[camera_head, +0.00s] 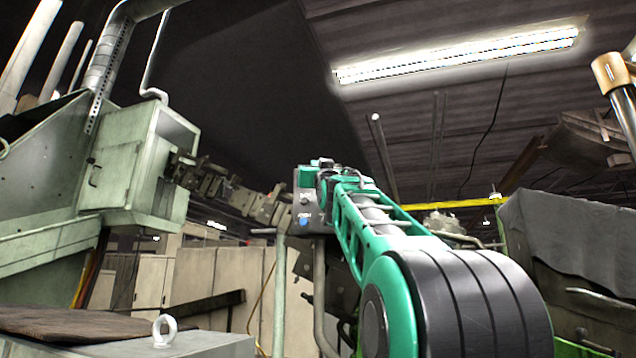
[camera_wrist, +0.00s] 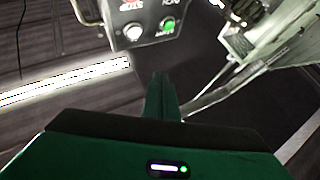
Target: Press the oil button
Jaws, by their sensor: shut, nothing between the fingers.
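In the wrist view the control box (camera_wrist: 148,8) is at the top edge and partly cut off. It shows a white button (camera_wrist: 133,31) and a lit green button (camera_wrist: 169,25). The labels are too blurred to tell which is the oil button. My gripper (camera_wrist: 165,80) is shut and empty. Its tips appear just below the two buttons in the wrist view; contact is not visible. In the head view my arm hides part of the box.
A pale green machine cabinet (camera_head: 118,165) stands at the left, with a dark chain-like arm (camera_head: 225,190) reaching toward the control box. A grey pipe (camera_head: 280,295) stands below the box. A dark-covered bin (camera_head: 570,235) is at the right.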

